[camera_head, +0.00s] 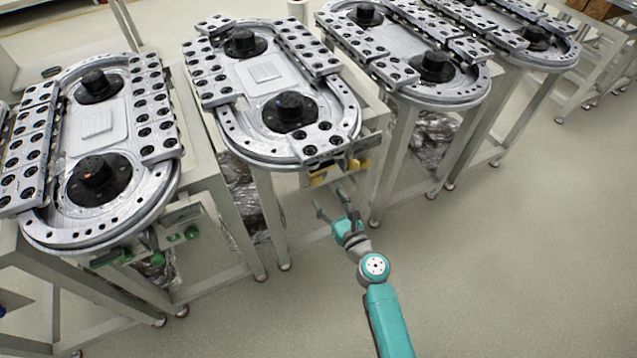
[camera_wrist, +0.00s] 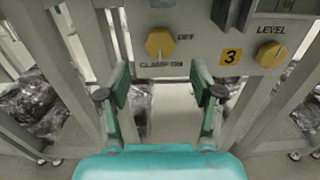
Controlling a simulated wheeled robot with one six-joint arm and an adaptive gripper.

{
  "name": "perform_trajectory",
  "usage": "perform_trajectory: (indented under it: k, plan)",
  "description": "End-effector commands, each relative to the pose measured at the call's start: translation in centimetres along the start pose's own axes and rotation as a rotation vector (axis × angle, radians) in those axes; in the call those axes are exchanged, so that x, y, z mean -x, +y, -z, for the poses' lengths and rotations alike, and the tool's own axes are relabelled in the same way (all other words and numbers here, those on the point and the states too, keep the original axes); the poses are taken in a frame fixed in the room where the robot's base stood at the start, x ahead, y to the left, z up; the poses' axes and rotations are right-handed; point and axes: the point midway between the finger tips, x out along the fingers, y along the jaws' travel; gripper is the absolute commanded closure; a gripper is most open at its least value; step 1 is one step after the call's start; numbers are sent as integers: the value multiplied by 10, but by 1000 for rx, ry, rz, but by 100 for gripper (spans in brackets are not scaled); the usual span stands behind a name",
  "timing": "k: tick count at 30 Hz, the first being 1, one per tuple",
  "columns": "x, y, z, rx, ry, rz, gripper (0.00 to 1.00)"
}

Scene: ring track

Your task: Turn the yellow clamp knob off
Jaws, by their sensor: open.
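The yellow clamp knob (camera_wrist: 160,43) sits on a grey panel (camera_wrist: 205,62) in the wrist view, above and between my fingertips. It is marked "OFF" at its upper right and "CLAMP ON" below. My gripper (camera_wrist: 158,92) is open and empty, with its two green fingers spread below the knob and apart from it. In the head view my gripper (camera_head: 332,206) is in front of the second table, just below its yellow parts (camera_head: 322,177). The clamp knob itself is too small to single out there.
A second yellow knob (camera_wrist: 270,54), marked "LEVEL", is on the panel's right, beside a yellow "3" label (camera_wrist: 231,56). A neighbouring table has green knobs (camera_head: 192,233). Table legs (camera_head: 270,220) stand on both sides. The floor (camera_head: 500,260) at the right is clear.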

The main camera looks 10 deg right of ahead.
Motion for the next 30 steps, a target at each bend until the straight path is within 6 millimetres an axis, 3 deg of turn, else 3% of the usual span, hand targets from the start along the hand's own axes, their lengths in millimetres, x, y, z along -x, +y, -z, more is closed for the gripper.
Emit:
perform_trajectory:
  k: [6,12,25,30]
  plan:
    - [-38,1,-1,0,-1,-1,34]
    - [-60,0,0,2,0,0,34]
    - [-67,0,0,2,1,0,34]
    - [-67,0,0,2,1,0,77]
